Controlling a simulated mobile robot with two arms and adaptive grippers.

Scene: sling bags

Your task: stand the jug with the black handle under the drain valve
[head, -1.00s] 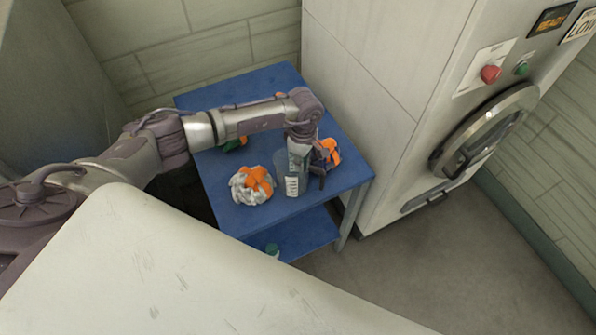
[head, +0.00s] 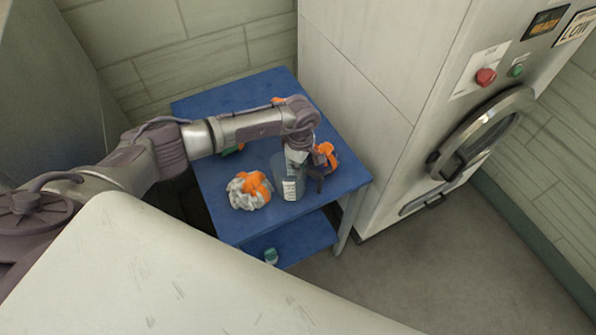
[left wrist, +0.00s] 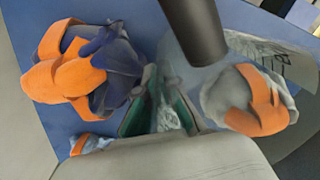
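A clear grey jug (head: 279,183) with a white label stands near the front right of the blue table (head: 232,222). It shows blurred in the left wrist view (left wrist: 242,48), where a dark cylinder (left wrist: 194,28), seemingly its black handle, points toward the camera. My left gripper (head: 303,180) is down at the jug's right side, pointing down. In the left wrist view its fingers (left wrist: 166,95) are apart, with green inner faces; the dark cylinder shows beyond the fingertips, not clearly between them. I cannot make out a drain valve. My right gripper is not in view.
A white-and-orange bundled bag (head: 249,190) lies left of the jug; a dark-blue-and-orange one (head: 325,156) lies close behind the gripper. A green-capped bottle (head: 271,256) is on the lower shelf. A pale machine (head: 375,75) with a round door borders the table's right.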

